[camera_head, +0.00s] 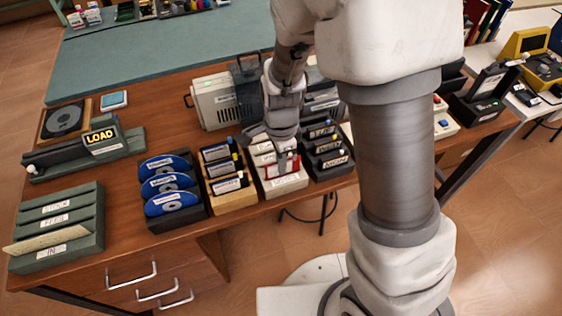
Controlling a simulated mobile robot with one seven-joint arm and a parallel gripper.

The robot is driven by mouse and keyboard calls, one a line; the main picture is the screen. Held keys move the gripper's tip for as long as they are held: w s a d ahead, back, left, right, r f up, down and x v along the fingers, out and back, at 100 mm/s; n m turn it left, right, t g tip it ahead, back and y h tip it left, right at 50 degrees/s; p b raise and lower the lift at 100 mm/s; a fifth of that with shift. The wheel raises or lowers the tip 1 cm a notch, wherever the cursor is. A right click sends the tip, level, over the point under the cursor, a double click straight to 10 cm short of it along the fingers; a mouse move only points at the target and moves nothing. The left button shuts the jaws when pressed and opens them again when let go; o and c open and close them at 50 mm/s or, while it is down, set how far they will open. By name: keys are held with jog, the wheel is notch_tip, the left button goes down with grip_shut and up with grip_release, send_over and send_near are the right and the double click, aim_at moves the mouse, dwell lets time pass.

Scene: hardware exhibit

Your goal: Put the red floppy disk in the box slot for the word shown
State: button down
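A small dark sign (101,136) at the left of the table shows the word LOAD in lit letters. A red piece with a pale face, apparently the red floppy disk (295,163), shows at the white slotted box (284,187). My gripper (273,152) points down over this box, right at the red piece. Its fingers cover part of the red piece. I cannot tell whether they grip it or whether it sits in a slot. The labels on the white box are too small to read.
Left of the white box stand a wooden box of black disks (232,201), a rack of blue discs (168,187) and green trays (60,226). A black slotted box (329,167) stands close on the right. A beige machine (214,99) is behind. Bare table shows near the sign.

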jog(key=c, duration=1)
grip_release()
notch_tip(320, 180, up, 8)
jog(key=p, duration=0.7)
jog(key=shift+r, duration=0.1)
